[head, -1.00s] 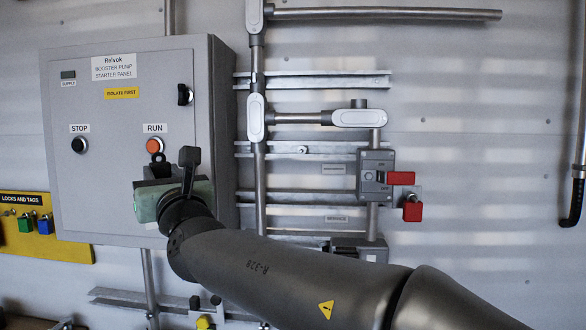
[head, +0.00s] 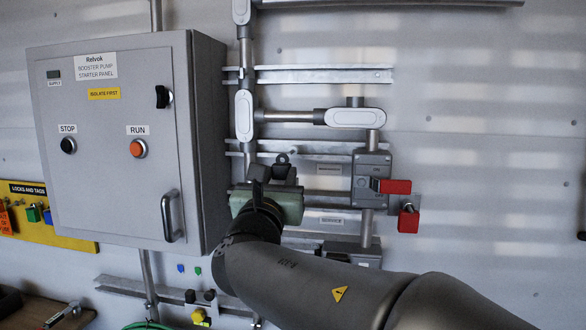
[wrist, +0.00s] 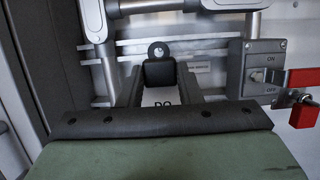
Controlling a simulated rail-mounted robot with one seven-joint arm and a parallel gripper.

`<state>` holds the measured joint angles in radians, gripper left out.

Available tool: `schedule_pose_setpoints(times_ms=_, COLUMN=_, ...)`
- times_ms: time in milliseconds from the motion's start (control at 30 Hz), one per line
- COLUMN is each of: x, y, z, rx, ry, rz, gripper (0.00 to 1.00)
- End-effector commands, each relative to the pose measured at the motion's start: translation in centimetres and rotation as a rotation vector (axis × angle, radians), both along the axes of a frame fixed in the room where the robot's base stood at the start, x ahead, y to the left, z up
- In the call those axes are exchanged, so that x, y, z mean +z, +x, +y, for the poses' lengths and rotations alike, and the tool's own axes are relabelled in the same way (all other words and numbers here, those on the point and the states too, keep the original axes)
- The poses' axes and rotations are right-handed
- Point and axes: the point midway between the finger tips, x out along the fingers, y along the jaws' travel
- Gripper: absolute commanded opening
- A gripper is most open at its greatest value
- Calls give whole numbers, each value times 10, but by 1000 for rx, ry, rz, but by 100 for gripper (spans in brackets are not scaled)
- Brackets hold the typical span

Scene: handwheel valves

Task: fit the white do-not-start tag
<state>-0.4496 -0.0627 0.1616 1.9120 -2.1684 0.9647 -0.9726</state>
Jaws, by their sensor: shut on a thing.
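My gripper (head: 272,178) is in front of the wall rails, between the grey panel and the isolator switch. In the wrist view its fingers (wrist: 160,74) are shut on the white tag (wrist: 163,98). Only the letters "DO" show on the tag; its lower part is hidden by my gripper body. A rounded end with a hole shows above the fingertips. The isolator switch (head: 371,165) is to the right, apart from the tag, with a red handle (head: 396,186) pointing right. A red padlock (head: 408,220) hangs below the handle; it also shows in the wrist view (wrist: 303,115).
The starter panel (head: 105,215) stands left of my gripper, its side wall close by. A yellow locks-and-tags board (head: 60,236) with padlocks is at far left. Conduit and rails (head: 325,75) run behind my gripper.

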Motion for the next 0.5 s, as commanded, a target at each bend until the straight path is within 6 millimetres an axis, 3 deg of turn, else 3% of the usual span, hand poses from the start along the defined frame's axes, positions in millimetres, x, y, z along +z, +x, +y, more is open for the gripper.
schedule_pose_setpoints(times_ms=400, x=-4, y=-1, z=-1, rx=-3, ry=2, rz=0, gripper=8)
schedule_pose_setpoints(times_ms=500, x=-1, y=7, z=-3, rx=-3, ry=1, rz=1, gripper=8)
